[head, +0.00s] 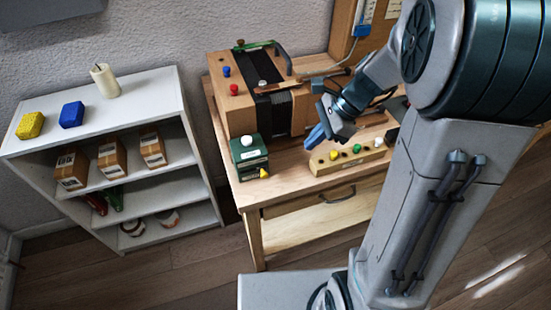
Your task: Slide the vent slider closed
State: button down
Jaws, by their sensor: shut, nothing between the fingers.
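A wooden box (232,100) stands at the back of the wooden table. A dark panel (258,68) runs across its top, and black ribbed material (272,110) shows on its front. I cannot tell for sure which part is the vent slider or how far it is open. My gripper (312,142) is shut and empty, with its blue fingers pointing down and left. In the picture it is in front of the box's right side and above the peg block. My arm hides part of the table's right side.
A small green box (250,156) with a white knob stands at the table's left front. A wooden block (349,162) with coloured pegs lies at the front edge. A white shelf (150,100) with cartons stands to the left.

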jog(key=shift+w+f+m, duration=0.15)
jog(key=shift+w+m, duration=0.1)
jog(key=shift+m, duration=0.05)
send_near(263, 172)
notch_tip(263, 172, down, 4)
jog(key=d, duration=0.2)
jog(key=a+f, duration=0.1)
jog(key=s+a, duration=0.1)
jog(key=a, duration=0.1)
jog(key=shift+f, duration=0.4)
jog(key=shift+w+a+f, duration=0.1)
jog(key=shift+a+f, duration=0.15)
jog(key=shift+a, duration=0.1)
jog(key=shift+a, duration=0.1)
